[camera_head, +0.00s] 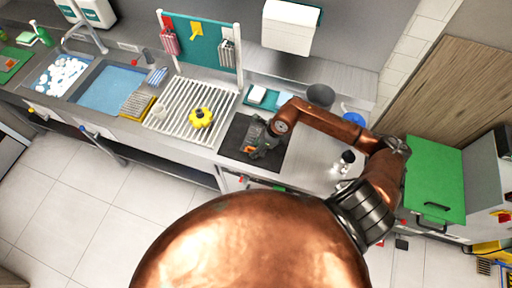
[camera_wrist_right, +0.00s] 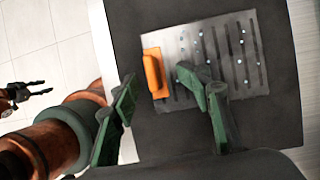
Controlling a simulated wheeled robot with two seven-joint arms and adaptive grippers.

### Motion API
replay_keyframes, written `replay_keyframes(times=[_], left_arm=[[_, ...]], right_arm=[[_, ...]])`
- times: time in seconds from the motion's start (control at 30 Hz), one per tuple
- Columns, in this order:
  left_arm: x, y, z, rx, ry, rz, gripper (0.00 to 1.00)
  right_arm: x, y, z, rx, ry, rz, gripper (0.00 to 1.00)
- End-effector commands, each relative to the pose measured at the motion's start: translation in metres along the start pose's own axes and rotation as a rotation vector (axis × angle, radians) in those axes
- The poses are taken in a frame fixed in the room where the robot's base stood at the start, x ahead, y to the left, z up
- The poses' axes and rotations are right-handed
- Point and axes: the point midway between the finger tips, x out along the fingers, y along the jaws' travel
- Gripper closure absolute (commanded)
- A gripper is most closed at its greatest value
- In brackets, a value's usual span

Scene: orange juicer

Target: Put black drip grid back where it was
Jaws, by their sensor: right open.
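A slotted grey plate with dark slots, droplets and an orange tab, apparently the drip grid (camera_wrist_right: 240,60), lies flat on a dark mat (camera_wrist_right: 170,138) in the right wrist view. My right gripper (camera_wrist_right: 160,84) is open above it, its green fingers either side of the orange tab (camera_wrist_right: 153,73). I see no contact. In the head view my right gripper (camera_head: 262,140) is over the dark mat (camera_head: 237,131) and hides most of the plate. A small dark gripper, apparently my left one (camera_wrist_right: 34,88), shows at the left of the wrist view; its jaw state is unclear.
A white slatted rack (camera_head: 175,120) with a yellow flower-shaped object (camera_head: 201,118) is left of the mat. A blue-filled basin (camera_head: 105,90) lies further left. A dark round container (camera_head: 320,96) and a small bottle (camera_head: 346,160) are to the right, before a green-topped box (camera_head: 435,180).

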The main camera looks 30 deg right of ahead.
Motion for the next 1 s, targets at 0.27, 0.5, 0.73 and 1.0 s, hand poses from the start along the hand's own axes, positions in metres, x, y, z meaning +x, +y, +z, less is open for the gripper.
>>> replay_keyframes(times=[0.27,0.5,0.73,1.0], left_arm=[[0.006,0.0,0.001,0.0,-0.001,0.0,0.6],[0.015,0.001,0.003,0.0,-0.002,0.0,0.6],[0.019,0.001,0.004,0.0,-0.003,0.0,0.6],[0.02,0.001,0.004,0.0,-0.003,0.0,0.6]], right_arm=[[-0.032,-0.002,-0.001,-0.003,0.0,-0.005,0.58],[-0.082,-0.001,-0.001,-0.002,0.002,-0.004,0.58],[-0.113,-0.001,-0.001,-0.001,0.001,-0.002,0.58],[-0.121,0.0,0.0,0.0,0.0,0.0,0.58]])
